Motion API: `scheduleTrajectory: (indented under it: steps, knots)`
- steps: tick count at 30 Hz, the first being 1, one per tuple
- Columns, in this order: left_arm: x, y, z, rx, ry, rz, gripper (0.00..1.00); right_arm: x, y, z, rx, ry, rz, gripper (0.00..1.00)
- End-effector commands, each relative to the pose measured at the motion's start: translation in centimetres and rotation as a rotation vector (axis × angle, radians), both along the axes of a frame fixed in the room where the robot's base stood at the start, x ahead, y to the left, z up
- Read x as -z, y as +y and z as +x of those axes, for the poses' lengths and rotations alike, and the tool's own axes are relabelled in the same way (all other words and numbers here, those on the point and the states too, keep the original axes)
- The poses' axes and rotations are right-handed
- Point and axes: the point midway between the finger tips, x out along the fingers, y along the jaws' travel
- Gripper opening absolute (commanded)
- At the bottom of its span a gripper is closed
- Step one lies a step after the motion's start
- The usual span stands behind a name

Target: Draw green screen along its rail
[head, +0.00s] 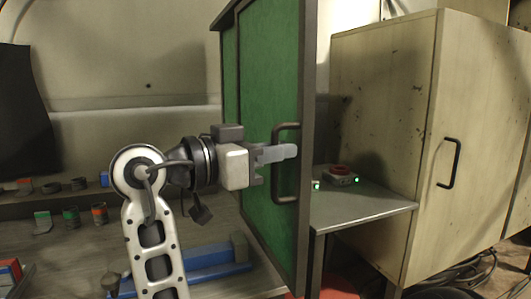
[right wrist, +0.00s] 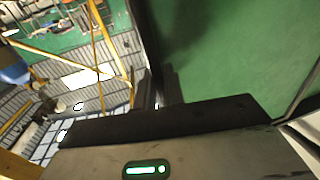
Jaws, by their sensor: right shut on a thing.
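The green screen (head: 262,90) is an upright green panel in a dark frame, in the middle of the head view. A dark bar handle (head: 276,188) stands upright near its right edge. A second green strip (head: 230,70) shows at its left. My right gripper (head: 283,153) reaches in from the left and is shut on the handle, with its fingers across the upper part of the bar. In the right wrist view the green screen (right wrist: 235,50) fills the upper right; the fingertips and handle are not clear there. My left gripper is not in view.
A small metal table (head: 360,208) with a red-topped button box (head: 340,173) stands just right of the screen. A beige cabinet (head: 385,100) with a dark handle is beyond it. Several cans and a blue item (head: 205,262) lie on the bench at left.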

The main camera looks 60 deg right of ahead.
Motion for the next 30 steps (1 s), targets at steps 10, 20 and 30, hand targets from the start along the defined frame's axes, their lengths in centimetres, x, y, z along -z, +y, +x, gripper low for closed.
scheduleTrajectory:
  steps: [10, 20, 30]
  knots:
    - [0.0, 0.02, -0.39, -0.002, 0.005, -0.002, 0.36, -0.22, 0.21, -0.26, 0.0, 0.001, -0.006, 0.0]
    - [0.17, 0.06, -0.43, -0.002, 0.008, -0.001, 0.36, -0.15, 0.19, -0.2, -0.001, 0.001, -0.004, 0.25]
    - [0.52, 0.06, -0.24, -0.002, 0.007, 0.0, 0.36, -0.02, 0.93, 0.22, -0.005, 0.001, -0.003, 0.25]
